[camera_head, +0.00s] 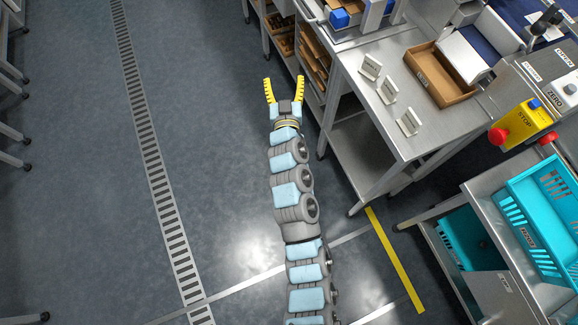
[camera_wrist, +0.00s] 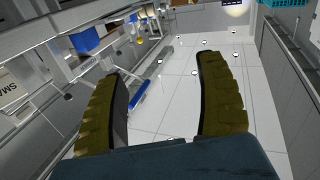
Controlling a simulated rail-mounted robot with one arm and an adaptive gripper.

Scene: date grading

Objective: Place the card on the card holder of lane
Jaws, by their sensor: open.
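My gripper (camera_head: 283,84) is open and empty, with its two yellow fingers spread over the floor, left of the steel table (camera_head: 350,62). In the wrist view its fingers (camera_wrist: 163,68) are apart with nothing between them. Three small pale upright stands are in a row on the table: a far one (camera_head: 370,67), a middle one (camera_head: 388,90) and a near one (camera_head: 408,121). They look like cards or card holders; I cannot tell which. Their print is too small to read. A pale plate with large letters "SMA" (camera_wrist: 12,88) shows at the left of the wrist view, partly cut off.
An open cardboard box (camera_head: 447,90) sits on the table, right of the stands. A yellow box with a red stop button (camera_head: 500,136) and turquoise crates (camera_head: 522,225) are to the right. The floor (camera_head: 220,130) at left is clear.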

